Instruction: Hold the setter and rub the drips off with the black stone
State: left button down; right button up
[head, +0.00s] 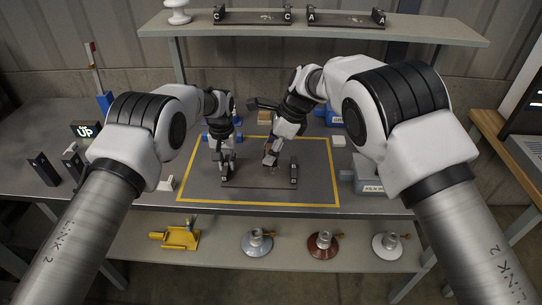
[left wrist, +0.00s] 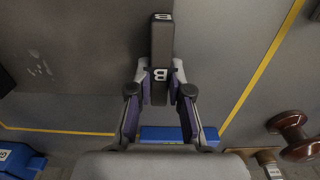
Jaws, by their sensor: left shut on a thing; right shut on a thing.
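The setter (head: 258,184) is a dark flat plate with an upright post at each end, lying inside the yellow outline on the bench. My left gripper (head: 227,170) is shut on its left end post. In the left wrist view the left gripper (left wrist: 160,92) has the dark post marked B (left wrist: 161,45) between its fingers. Pale drips (left wrist: 38,64) show on the setter's plate there. My right gripper (head: 269,159) is over the middle of the setter, shut on a small dark thing, apparently the black stone. Its fingers mostly hide it, and I cannot tell whether it touches the plate.
Setters marked C (head: 252,18) and A (head: 346,20) stand on the upper shelf. Black upright pieces (head: 43,169) are at the bench's left. A blue-grey box (head: 368,181) is at the right. A yellow fixture (head: 181,237) and several insulators (head: 257,242) are on the lower shelf.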

pick_arm(q)
jog(key=c, duration=1)
grip_release()
notch_tip(320, 180, up, 12)
jog(key=shift+f, duration=0.1)
